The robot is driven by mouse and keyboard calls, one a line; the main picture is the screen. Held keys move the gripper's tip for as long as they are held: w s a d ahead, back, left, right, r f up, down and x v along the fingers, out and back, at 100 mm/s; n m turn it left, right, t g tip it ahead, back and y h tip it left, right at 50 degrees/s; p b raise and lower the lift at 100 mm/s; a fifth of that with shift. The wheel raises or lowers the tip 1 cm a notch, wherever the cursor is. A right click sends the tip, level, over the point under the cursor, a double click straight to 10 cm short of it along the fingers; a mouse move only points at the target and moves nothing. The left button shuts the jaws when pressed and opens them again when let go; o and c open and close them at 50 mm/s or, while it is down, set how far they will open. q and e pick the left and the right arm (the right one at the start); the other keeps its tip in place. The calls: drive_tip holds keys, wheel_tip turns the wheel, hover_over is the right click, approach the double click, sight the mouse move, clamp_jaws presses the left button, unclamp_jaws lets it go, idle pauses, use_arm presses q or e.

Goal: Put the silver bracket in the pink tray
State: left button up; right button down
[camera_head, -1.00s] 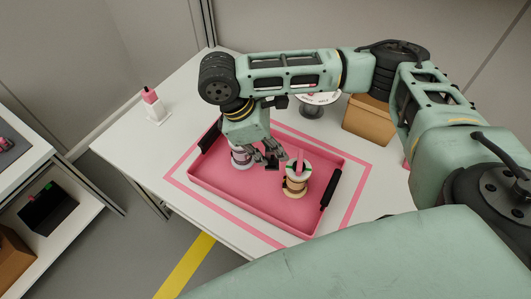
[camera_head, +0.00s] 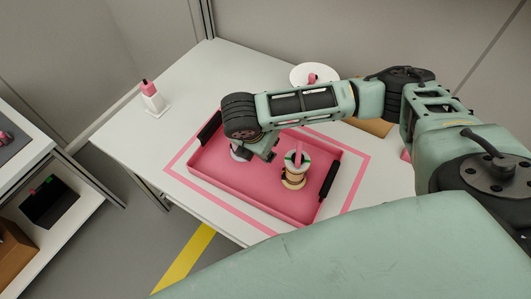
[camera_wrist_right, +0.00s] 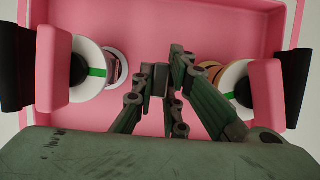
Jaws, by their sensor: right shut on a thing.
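The pink tray (camera_head: 225,178) lies on the white table inside a pink outline, with black handles at both ends. My right gripper (camera_wrist_right: 165,78) points down over the tray floor between two spools. In the right wrist view the fingers are close together on a small grey piece (camera_wrist_right: 158,82), apparently the silver bracket. Its shape is mostly hidden, and I cannot tell whether it touches the tray floor. My left gripper is not in view.
A spool with a pink top piece (camera_head: 294,175) stands in the tray's right part. Another spool (camera_head: 238,152) at the left is partly hidden by my arm. A white bottle with pink cap (camera_head: 152,101) stands at the back left. A brown box (camera_head: 375,127) is behind my arm.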

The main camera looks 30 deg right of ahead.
drive_tip(key=shift+f, duration=2.65)
drive_tip(key=c, duration=1.8)
unclamp_jaws()
drive_tip(key=shift+o, duration=0.2)
drive_tip(key=v, duration=1.2)
drive_tip(key=shift+r, duration=0.1)
